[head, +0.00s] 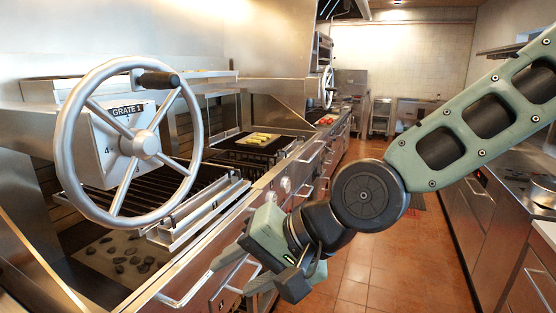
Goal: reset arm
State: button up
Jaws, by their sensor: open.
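My gripper (232,274) is at the lower middle of the head view, in front of the grill's front edge and over the aisle side. Its fingers point left and down, apart from each other, with nothing seen between them. My arm reaches in from the upper right and bends at a round dark joint above the gripper. The gripper appears clear of the large handwheel (147,143), which is marked "GRATE 1".
The char grill's grate (205,187) lies behind the handwheel, with dark coals below it. Yellow-green food (257,139) sits on a farther grill. A counter (497,190) runs along the right. The tiled aisle floor (380,262) is open.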

jog(key=s+d+f+n+g+h+b, duration=0.1)
jog(key=s+d+f+n+h+b, duration=0.1)
jog(key=s+d+f+n+h, duration=0.55)
jog(key=s+d+f+g+h+b, duration=0.1)
jog(key=s+d, duration=0.3)
jog(key=d, duration=0.7)
jog(key=shift+s+d+f+n, duration=0.15)
jog(key=shift+d+f+n, duration=0.25)
jog(key=shift+f, duration=0.4)
jog(key=shift+a, duration=0.1)
